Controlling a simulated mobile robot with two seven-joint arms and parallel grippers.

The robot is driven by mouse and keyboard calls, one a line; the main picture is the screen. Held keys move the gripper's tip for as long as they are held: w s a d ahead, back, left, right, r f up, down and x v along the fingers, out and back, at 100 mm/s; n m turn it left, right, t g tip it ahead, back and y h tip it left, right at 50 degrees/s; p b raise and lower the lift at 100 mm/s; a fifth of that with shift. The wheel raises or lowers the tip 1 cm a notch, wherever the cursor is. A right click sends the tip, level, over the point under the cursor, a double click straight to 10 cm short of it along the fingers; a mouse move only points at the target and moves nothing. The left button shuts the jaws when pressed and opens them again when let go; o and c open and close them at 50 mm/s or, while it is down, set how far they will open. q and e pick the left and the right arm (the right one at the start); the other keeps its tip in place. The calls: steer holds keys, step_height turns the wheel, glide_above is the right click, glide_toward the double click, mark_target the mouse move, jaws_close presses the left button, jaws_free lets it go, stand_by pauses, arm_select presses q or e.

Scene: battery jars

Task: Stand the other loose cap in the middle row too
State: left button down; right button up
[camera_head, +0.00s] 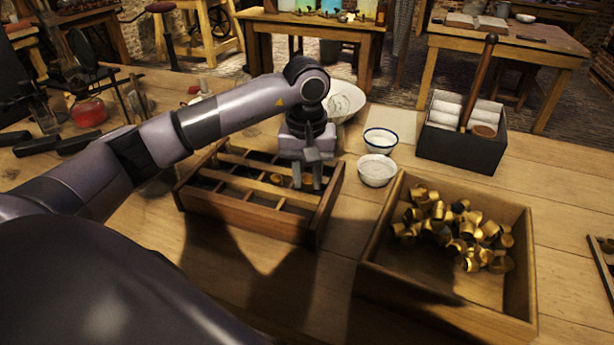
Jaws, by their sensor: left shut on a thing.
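A divided wooden tray (243,213) stands on the bench in the middle of the view, with rows of compartments. My left gripper (307,184) reaches down into the tray's right part, fingers pointing down. It is shut on a small brass cap, which is mostly hidden between the fingers. Another brass cap (276,179) shows in the tray just left of the fingers. Whether the held cap touches the tray floor, I cannot tell. My right gripper is out of view.
An open wooden box (374,285) with several loose brass caps (467,240) stands to the right. White bowls (377,170) and a dark box with rolls (455,150) stand behind it. Glassware, including a red flask (88,110), is at the left.

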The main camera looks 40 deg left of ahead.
arm_select(q)
steer(key=c, duration=1.2)
jaws_free()
steer(key=shift+s+d+f, duration=0.1)
steer(key=shift+f, duration=0.5)
steer(key=shift+s+d+f, duration=0.1)
steer(key=shift+f, duration=0.5)
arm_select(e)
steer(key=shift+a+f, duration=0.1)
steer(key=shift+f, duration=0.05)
arm_select(q)
steer(key=shift+r+p, duration=0.45)
steer(key=r, duration=1.2)
steer(key=shift+w+a+r+p, duration=0.2)
steer(key=shift+w+r+p, duration=0.1)
steer(key=shift+p, duration=0.1)
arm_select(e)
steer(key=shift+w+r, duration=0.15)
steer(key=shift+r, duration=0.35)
